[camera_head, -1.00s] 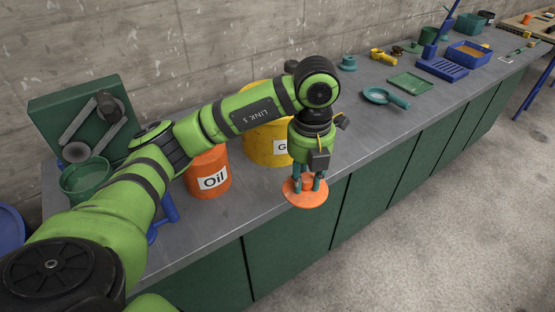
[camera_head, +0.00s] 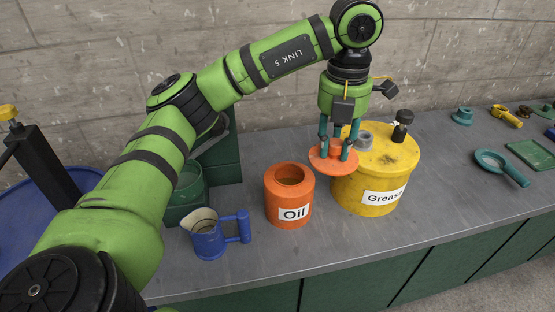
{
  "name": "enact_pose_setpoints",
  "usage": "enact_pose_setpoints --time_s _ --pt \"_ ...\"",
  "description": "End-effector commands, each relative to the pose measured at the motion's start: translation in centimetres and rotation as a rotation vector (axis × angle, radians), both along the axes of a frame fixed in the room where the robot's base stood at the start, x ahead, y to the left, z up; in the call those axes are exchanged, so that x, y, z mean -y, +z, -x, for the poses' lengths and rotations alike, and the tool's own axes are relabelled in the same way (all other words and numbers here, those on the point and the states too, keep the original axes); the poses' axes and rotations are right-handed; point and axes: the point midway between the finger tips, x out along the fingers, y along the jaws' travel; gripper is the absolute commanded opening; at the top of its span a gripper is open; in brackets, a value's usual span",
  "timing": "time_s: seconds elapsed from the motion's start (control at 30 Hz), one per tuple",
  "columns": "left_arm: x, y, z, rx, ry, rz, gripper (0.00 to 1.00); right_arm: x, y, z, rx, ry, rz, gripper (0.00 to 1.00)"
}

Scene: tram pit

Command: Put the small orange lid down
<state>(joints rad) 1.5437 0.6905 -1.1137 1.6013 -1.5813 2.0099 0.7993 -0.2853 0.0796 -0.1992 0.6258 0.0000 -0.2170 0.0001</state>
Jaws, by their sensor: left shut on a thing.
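The small orange lid (camera_head: 322,160) is a flat disc with a raised knob. My left gripper (camera_head: 338,150) is shut on it and holds it by the knob, roughly level. In the picture the lid overlaps the left side of the yellow Grease drum (camera_head: 362,190); whether it touches the drum I cannot tell. The orange Oil can (camera_head: 288,200) stands on the counter to the left of the lid, with its round top opening uncovered. My right gripper is not in view.
A blue mug (camera_head: 207,242) stands left of the Oil can on the grey counter (camera_head: 400,232). A green container (camera_head: 187,185) is behind it, partly hidden by my arm. A teal magnifier-shaped tool (camera_head: 500,166) lies at the right. Counter in front of the drum is clear.

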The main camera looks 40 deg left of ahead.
Motion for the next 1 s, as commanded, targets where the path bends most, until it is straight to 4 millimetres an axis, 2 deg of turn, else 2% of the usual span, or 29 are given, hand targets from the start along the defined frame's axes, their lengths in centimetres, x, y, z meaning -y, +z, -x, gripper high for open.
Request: enact_pose_setpoints --time_s 0.1,0.2,0.4,0.6,0.83,1.0 --pt "-2.9 -1.7 0.1 -0.006 0.008 0.000 0.00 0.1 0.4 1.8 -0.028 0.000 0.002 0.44" --pt "-5.2 -3.2 0.0 -0.007 0.008 0.001 0.00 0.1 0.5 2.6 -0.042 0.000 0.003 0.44" --pt "-9.0 -5.1 -0.1 -0.003 0.008 -0.001 0.00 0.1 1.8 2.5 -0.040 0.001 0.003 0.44" --pt "-10.2 -6.3 -0.1 -0.002 0.004 -0.002 0.00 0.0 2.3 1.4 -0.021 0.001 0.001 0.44" --pt "-10.2 -9.4 -0.1 -0.004 0.004 -0.001 0.00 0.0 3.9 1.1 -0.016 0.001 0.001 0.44" --pt "-10.2 -10.2 -0.2 0.000 0.004 -0.001 0.00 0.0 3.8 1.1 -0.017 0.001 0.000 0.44"
